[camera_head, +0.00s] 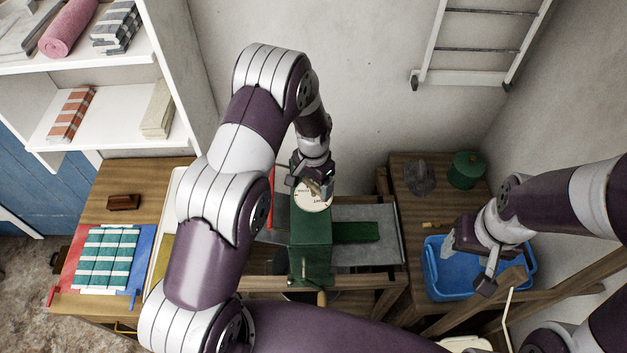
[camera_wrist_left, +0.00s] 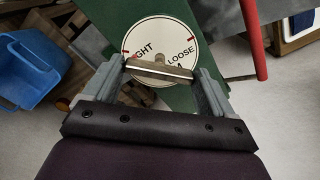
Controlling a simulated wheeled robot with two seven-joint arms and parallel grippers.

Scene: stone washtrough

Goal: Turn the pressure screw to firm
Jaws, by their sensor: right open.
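The pressure screw's round white dial (camera_head: 312,198) lies on top of the green press (camera_head: 311,243) in the head view. In the left wrist view the dial (camera_wrist_left: 160,34) shows "LOOSE" at right, a word ending in "GHT" at left and red marks on its rim. A brass-coloured crossbar (camera_wrist_left: 160,70) lies across the dial, covering part of its lettering. My left gripper (camera_head: 316,188) is over the dial, with its fingers (camera_wrist_left: 160,74) at the two ends of the crossbar, apparently shut on it. My right gripper (camera_head: 468,266) is open and empty above a blue tub.
The blue tub (camera_head: 436,284) stands at right on a wooden bench, before a green jar (camera_head: 466,170) and a grey glassy container (camera_head: 420,178). Folded teal-striped cloth (camera_head: 107,257) lies at left. White shelves (camera_head: 110,102) hold textiles. My left arm hides part of the left side.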

